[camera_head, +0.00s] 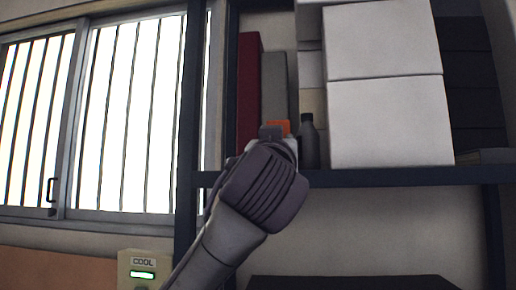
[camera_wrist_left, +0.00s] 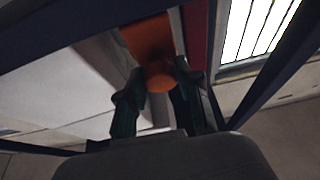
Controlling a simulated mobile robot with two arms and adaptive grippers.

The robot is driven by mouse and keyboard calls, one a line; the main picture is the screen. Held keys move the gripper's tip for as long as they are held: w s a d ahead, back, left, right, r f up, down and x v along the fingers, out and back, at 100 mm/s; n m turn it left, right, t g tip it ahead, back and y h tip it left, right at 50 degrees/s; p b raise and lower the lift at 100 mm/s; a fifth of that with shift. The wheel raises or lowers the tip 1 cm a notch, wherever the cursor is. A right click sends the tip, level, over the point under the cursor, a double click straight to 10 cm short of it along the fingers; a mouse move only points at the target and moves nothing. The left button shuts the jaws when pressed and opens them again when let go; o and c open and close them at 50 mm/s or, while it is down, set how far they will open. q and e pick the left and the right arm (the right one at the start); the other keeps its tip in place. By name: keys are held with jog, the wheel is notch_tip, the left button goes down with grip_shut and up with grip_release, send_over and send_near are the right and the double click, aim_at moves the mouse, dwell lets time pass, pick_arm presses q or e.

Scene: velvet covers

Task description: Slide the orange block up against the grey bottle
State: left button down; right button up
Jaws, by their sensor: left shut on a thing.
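The orange block (camera_head: 285,126) is on the shelf, mostly hidden behind my left gripper (camera_head: 274,133) in the head view. The grey bottle (camera_head: 309,145), with a dark cap, stands upright just right of it. A narrow gap seems to show between them, but their contact lower down is hidden. In the left wrist view the orange block (camera_wrist_left: 148,38) has a round orange end facing me. The fingers of my left gripper (camera_wrist_left: 158,88) are closed on this end from both sides. I cannot make out the bottle in the wrist view. My right gripper is not in view.
White boxes (camera_head: 390,122) are stacked right of the bottle. A dark red upright thing (camera_head: 249,92) and a grey one (camera_head: 273,85) stand behind and left of the block. The dark shelf edge (camera_head: 370,177) runs below, with a dark post (camera_head: 189,120) at left.

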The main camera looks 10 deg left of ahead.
pick_arm(q)
jog(key=c, duration=0.8)
grip_release()
jog(key=shift+a, duration=0.1)
jog(key=v, duration=1.2)
jog(key=shift+f, duration=0.1)
